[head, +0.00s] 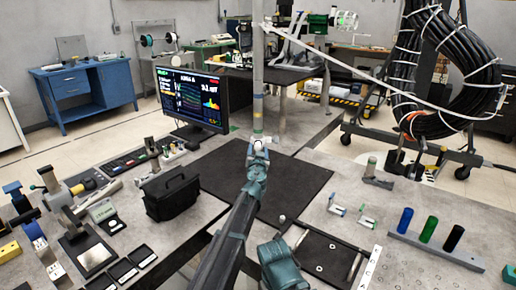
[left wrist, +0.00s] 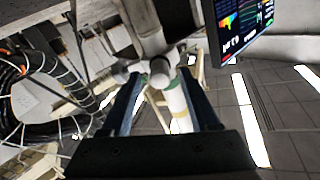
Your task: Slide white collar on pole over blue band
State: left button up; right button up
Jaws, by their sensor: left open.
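The white collar (head: 259,141) sits low on the pole; in the left wrist view the white collar (left wrist: 160,80) has side knobs and lies by the green band (left wrist: 160,62). My left gripper (head: 258,150) is at the collar. In the left wrist view its open fingers (left wrist: 162,76) stand on either side of the pole and collar. My right gripper is not in view.
A monitor (head: 200,98) stands left of the pole. A black bag (head: 171,192) is left; blue, green and black cylinders (head: 428,229) stand right. The dark mat (head: 218,165) is mostly clear.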

aim_at(258, 142)
pick_arm(q)
jog(key=shift+w, duration=1.2)
grip_shut()
dwell(0.5)
